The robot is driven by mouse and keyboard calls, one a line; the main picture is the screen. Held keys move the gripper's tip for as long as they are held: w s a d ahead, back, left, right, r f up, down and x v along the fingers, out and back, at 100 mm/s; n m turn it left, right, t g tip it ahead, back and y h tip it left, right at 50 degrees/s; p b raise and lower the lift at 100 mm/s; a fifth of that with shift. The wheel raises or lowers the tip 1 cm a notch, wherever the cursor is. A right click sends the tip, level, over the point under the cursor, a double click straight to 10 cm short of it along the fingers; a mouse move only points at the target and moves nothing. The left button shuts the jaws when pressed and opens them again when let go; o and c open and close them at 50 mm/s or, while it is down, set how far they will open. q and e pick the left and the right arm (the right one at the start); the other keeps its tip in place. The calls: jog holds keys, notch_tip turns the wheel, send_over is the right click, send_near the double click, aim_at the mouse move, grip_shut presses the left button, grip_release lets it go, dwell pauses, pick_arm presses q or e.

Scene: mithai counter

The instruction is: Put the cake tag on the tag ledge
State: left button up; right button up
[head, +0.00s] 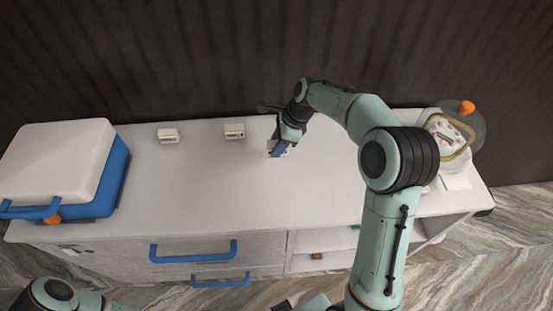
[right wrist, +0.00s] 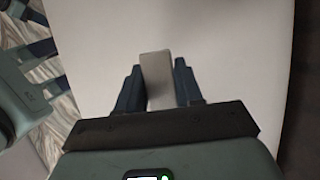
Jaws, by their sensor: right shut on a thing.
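My right gripper (head: 279,147) is shut on a small pale tag (head: 272,144), low over the middle of the white counter. In the right wrist view the tag shows as a plain grey block (right wrist: 157,75) between the two fingers (right wrist: 158,88). Its printed face is hidden, so I cannot read whether it is the cake tag. I cannot tell whether it touches the counter. Two other small white tags, one at left (head: 168,135) and one nearer the gripper (head: 235,131), stand apart along the back; their print is too small to read. I cannot clearly make out the tag ledge.
A blue-and-white box (head: 62,160) fills the counter's left end. A glass dome with an orange knob (head: 467,107) and a gold-rimmed tray (head: 449,150) are at the right end. Blue drawer handles (head: 193,252) jut from the front. The counter's middle is clear.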

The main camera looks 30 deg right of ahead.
notch_tip(320, 180, down, 7)
jog(key=shift+r+b, duration=0.2)
jog(key=shift+b, duration=0.15)
jog(key=shift+f, duration=0.15)
jog(key=o, duration=1)
